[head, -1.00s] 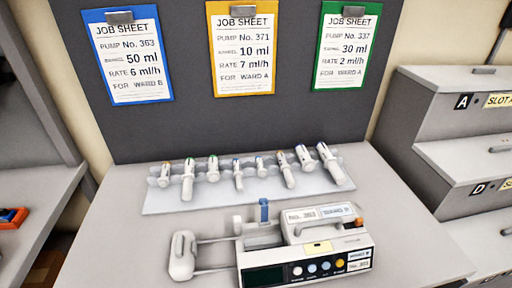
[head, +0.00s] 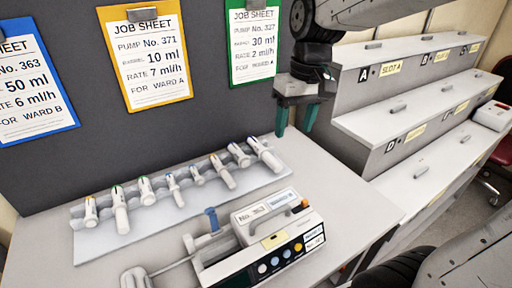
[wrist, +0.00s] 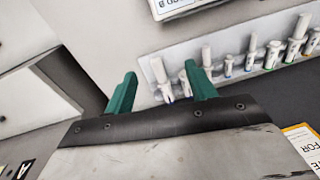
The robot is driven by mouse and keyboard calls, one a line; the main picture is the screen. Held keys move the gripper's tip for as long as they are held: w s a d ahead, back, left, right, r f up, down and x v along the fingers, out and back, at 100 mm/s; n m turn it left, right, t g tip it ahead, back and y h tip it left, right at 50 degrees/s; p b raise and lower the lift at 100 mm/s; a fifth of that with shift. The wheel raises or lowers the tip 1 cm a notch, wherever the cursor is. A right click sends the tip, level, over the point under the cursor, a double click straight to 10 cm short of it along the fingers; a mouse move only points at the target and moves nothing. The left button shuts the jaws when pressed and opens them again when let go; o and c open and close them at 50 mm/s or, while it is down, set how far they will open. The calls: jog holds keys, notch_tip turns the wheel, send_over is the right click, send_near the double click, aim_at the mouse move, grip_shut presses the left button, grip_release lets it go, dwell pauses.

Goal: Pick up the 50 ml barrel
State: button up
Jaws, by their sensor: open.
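Several white barrels of differing size and coloured end stand in a row in a pale rack (head: 150,219) on the table; no volume marking is legible on them. The rightmost barrel (head: 264,154) is among the largest; which one is the 50 ml barrel I cannot tell. In the wrist view the row appears reversed, with a large barrel (wrist: 158,71) at its left end, seen between my fingers. My gripper (head: 296,120) has green fingers, open and empty, above and right of the rack's right end. It shows in the wrist view too (wrist: 161,76).
A white pump (head: 262,240) stands on the table in front of the rack. Job sheets hang on the dark panel: blue (head: 30,85), yellow (head: 148,55) and green (head: 252,45). Stepped grey shelves (head: 405,120) with slot labels stand right. Bare table lies right of the rack (head: 330,185).

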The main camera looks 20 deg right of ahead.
jog(key=y, duration=0.1)
send_over(259, 144)
jog(key=d, duration=0.2)
notch_tip(259, 144, down, 9)
jog(key=shift+n+g, duration=0.4)
jog(key=shift+n, duration=0.1)
jog(key=f, duration=0.2)
jog(key=a+f, duration=0.1)
jog(key=f, duration=0.2)
jog(key=a+f, duration=0.1)
jog(key=f, duration=0.2)
jog(key=shift+w+f, duration=0.1)
jog(key=shift+f, duration=0.15)
jog(key=c, duration=0.9)
